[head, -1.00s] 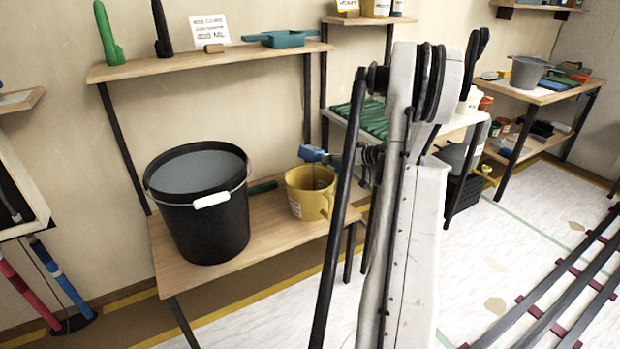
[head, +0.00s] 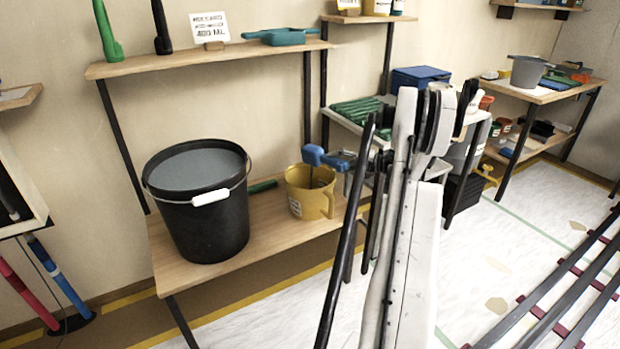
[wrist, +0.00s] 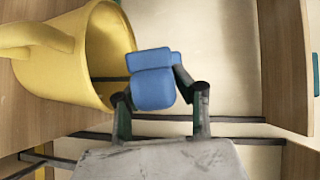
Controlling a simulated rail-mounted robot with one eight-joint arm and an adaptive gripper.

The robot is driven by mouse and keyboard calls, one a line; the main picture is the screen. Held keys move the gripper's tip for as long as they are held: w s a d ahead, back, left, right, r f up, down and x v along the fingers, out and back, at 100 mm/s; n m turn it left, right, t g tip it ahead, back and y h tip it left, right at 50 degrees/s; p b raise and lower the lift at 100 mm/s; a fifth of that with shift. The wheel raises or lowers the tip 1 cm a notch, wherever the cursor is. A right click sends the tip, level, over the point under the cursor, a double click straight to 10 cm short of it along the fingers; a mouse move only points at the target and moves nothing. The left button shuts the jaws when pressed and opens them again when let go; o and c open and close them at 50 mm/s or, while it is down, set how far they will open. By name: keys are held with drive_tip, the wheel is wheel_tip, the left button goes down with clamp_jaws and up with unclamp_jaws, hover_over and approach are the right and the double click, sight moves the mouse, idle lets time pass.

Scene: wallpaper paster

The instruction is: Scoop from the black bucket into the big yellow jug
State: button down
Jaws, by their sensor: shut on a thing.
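The black bucket (head: 196,225) stands upright on the low wooden shelf, filled near the rim with grey material (head: 195,166). The yellow jug (head: 305,200) stands to its right on the same shelf, and in the wrist view the jug (wrist: 70,55) is at the upper left. My gripper (wrist: 152,92) is shut on a blue-handled tool (wrist: 153,84) beside the jug's mouth. The tool's dark shaft (wrist: 108,78) reaches into the jug. In the head view the blue handle (head: 313,155) shows above the jug. The tool's lower end is hidden inside the jug.
A green object (head: 262,187) lies behind, between bucket and jug. The shelf above holds a sign (head: 209,27), a teal tray (head: 280,37) and upright green and black tools. A side table at right carries a green ribbed thing (head: 358,112) and a blue box (head: 420,77).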

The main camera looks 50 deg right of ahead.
drive_tip(key=m+b, duration=0.1)
drive_tip(key=m, duration=0.1)
drive_tip(key=f+m+t+b, duration=0.1)
drive_tip(key=m+b, duration=0.1)
drive_tip(key=m+t+b, duration=0.1)
drive_tip(key=m, duration=0.1)
drive_tip(key=shift+a+f, duration=0.2)
drive_tip(key=shift+f, duration=0.15)
drive_tip(key=shift+a+f+m+t+h+b, duration=0.1)
drive_tip(key=shift+m+t+h+b, duration=0.4)
drive_tip(key=shift+m, duration=1.3)
